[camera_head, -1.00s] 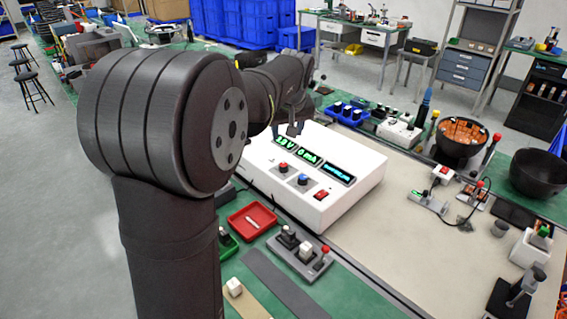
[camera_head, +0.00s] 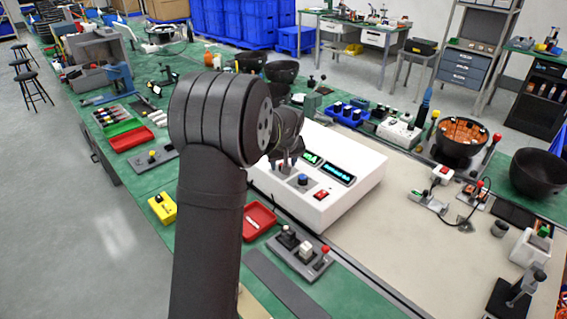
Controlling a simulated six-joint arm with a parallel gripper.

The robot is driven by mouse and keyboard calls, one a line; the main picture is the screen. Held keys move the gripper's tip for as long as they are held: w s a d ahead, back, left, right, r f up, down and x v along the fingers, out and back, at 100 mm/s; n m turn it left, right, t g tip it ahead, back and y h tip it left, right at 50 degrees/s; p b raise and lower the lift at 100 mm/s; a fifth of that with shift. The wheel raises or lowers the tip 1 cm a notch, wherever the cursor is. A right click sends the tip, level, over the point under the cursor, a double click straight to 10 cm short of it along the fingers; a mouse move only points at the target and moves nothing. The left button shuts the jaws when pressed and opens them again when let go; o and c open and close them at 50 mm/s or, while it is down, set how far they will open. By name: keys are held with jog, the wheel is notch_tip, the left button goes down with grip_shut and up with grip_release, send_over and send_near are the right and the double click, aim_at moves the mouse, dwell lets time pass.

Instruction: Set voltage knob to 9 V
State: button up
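The white power supply box (camera_head: 345,190) stands on the bench in the middle of the view. Its front panel shows a blue knob (camera_head: 303,180), a red rocker switch (camera_head: 321,195) and lit green and blue displays (camera_head: 336,173). My gripper (camera_head: 286,167) points down at the panel's left part, where a red knob showed earlier. It hides that knob and the leftmost display, so the voltage reading cannot be seen. The fingers are small and dark, and I cannot tell whether they touch or grip the knob.
A red tray (camera_head: 259,221) and a grey block with buttons (camera_head: 303,253) lie in front of the box. A blue bin with dark-capped parts (camera_head: 347,116) stands behind it. Copper (camera_head: 460,140) and black (camera_head: 537,172) bowls stand at right. The beige mat right of the box has free room.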

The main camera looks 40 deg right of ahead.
jog(key=shift+f, duration=0.15)
jog(key=shift+c, duration=0.4)
jog(key=c, duration=0.9)
jog(key=shift+m, duration=0.3)
jog(key=m, duration=0.2)
jog(key=m+g+h, duration=0.1)
jog(key=m, duration=0.1)
jog(key=shift+w+g, duration=0.2)
jog(key=shift+g, duration=0.1)
jog(key=m+g, duration=0.1)
jog(key=m, duration=0.2)
jog(key=m+g+h, duration=0.1)
jog(key=m, duration=0.2)
jog(key=shift+w, duration=0.1)
jog(key=m+g, duration=0.1)
jog(key=m, duration=0.2)
jog(key=m+g, duration=0.1)
jog(key=m, duration=0.2)
jog(key=shift+w+y, duration=0.15)
jog(key=shift+y, duration=0.15)
jog(key=m+g+y, duration=0.1)
jog(key=m, duration=0.2)
jog(key=m+g+y, duration=0.1)
jog(key=m, duration=0.3)
jog(key=shift+d, duration=0.15)
